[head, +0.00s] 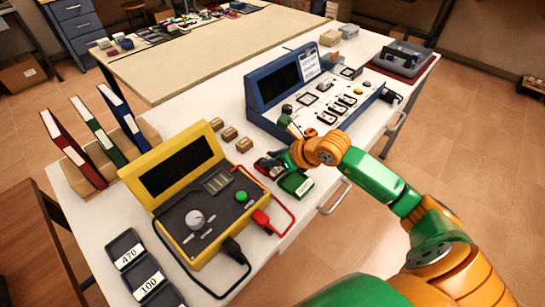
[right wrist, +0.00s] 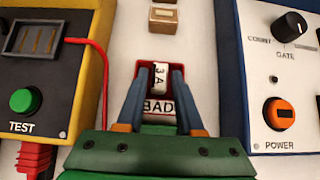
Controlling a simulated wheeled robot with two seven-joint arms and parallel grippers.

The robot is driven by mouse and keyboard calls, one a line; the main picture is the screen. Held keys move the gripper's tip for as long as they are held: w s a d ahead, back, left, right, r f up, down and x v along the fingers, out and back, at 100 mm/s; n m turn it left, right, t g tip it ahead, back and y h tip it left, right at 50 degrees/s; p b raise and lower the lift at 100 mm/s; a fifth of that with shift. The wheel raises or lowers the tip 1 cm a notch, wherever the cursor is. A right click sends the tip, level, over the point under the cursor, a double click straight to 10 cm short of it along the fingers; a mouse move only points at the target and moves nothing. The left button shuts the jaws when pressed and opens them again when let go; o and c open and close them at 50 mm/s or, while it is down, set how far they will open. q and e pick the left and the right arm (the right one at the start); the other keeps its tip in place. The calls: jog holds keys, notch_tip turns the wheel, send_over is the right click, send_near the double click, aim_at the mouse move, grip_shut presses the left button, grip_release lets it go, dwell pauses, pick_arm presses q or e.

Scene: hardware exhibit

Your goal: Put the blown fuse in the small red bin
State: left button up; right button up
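A small white fuse (right wrist: 160,75) marked "3 A" shows in the right wrist view, within the outline of the small red bin (right wrist: 144,66) labelled BAD. Whether the fuse rests on the bin floor is hard to tell. My left gripper is not in view.
A green bin (head: 296,184) stands right beside the red one. A yellow tester (head: 205,215) with red and black leads is to the left. A blue-framed console (head: 270,85) is behind to the right. Small cardboard boxes (head: 230,134) sit behind the bins.

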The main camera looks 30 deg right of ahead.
jog(key=b+v, duration=0.1)
jog(key=v, duration=1.1)
